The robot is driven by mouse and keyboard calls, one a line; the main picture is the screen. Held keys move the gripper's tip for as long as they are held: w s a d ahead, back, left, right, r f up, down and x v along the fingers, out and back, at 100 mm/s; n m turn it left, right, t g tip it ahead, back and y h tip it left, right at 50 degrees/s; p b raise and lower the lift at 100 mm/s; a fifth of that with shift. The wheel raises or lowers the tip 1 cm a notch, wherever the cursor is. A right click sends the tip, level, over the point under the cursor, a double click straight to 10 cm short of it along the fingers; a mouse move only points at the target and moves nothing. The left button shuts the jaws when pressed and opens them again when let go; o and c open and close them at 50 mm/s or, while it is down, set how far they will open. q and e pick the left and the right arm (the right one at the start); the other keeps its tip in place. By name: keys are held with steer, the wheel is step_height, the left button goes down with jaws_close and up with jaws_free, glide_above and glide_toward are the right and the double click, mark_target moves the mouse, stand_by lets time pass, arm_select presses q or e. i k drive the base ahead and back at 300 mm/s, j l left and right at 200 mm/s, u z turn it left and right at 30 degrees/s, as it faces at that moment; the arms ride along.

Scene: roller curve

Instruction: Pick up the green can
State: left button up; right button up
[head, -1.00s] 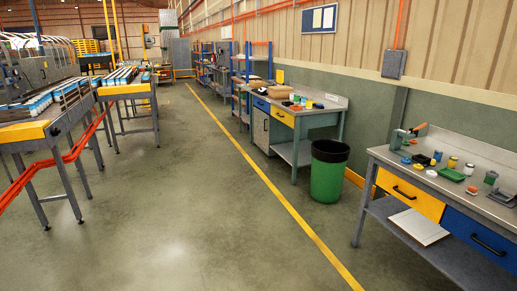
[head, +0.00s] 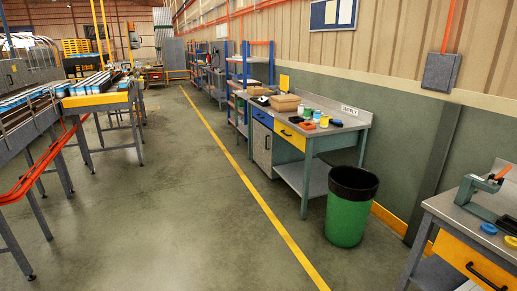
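A large green bin (head: 349,215) with a black rim stands upright on the floor, right of centre, between two workbenches. Several small containers stand on the farther workbench (head: 347,140), among them a yellow can (head: 324,121). They are small, and I cannot make out a green can for certain among them. Neither of my grippers is in view.
The near workbench (head: 440,208) is cut off at the right edge, with a tool on top. Roller conveyors (head: 100,99) on legs stand at the left. Shelves stand farther back. The floor (head: 165,210) between is clear, with a yellow line (head: 248,180).

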mark_target(307, 113)
steer(key=i, duration=2.85)
steer(key=i+z, duration=0.15)
steer(key=i, duration=0.55)
steer(key=i+j+z, duration=0.1)
steer(key=i, duration=0.6)
steer(key=i+j+z, duration=0.15)
steer(key=i+z, duration=0.3)
steer(key=i+j+z, duration=0.2)
steer(key=z, duration=0.2)
steer(key=i+j+z, duration=0.25)
steer(key=z, duration=0.2)
steer(key=i+j+z, duration=0.15)
steer(key=j+z, duration=0.3)
